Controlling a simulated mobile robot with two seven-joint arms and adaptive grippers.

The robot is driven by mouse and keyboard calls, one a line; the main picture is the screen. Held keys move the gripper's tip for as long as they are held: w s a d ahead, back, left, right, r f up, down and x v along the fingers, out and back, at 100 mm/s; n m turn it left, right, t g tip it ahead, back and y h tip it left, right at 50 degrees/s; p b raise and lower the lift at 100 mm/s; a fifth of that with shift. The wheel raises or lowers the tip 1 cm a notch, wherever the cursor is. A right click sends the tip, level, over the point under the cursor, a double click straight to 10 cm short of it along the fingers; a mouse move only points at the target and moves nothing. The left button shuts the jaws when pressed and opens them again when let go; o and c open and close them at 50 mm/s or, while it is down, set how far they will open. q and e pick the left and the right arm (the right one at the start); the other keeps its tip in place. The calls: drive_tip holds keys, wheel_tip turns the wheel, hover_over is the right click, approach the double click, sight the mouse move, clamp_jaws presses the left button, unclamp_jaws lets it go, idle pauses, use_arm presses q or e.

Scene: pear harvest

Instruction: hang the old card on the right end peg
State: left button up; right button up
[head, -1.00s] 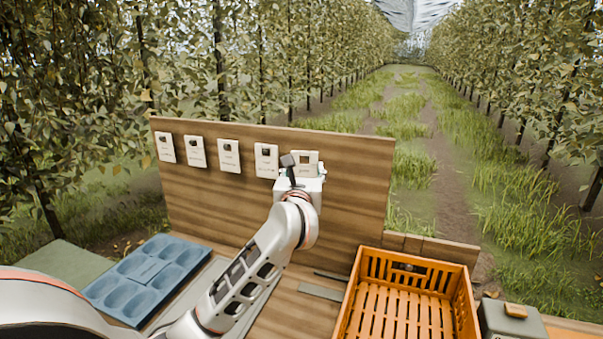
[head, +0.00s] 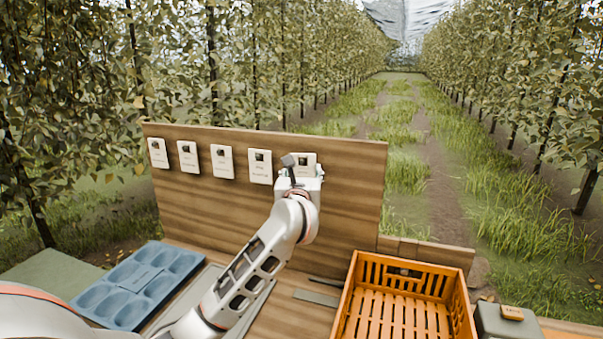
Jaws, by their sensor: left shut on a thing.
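A white card with a small dark picture (head: 308,160) is at the right end of the row on the upright wooden board (head: 345,205). My left gripper (head: 303,172) is at this card and shut on it, in front of the board near its top edge. The gripper's body hides the card's lower part. The peg behind the card is hidden, so I cannot tell whether the card hangs on it. My right gripper does not show.
Several other white cards, such as the one just left (head: 260,167), hang along the board. A blue tray with oval hollows (head: 137,284) lies at the left. An empty orange crate (head: 357,290) and a grey box (head: 497,320) stand at the right.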

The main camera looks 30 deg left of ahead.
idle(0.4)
use_arm(q)
drive_tip(key=o, duration=1)
drive_tip(key=v, duration=1.2)
drive_tip(key=shift+f, duration=0.1)
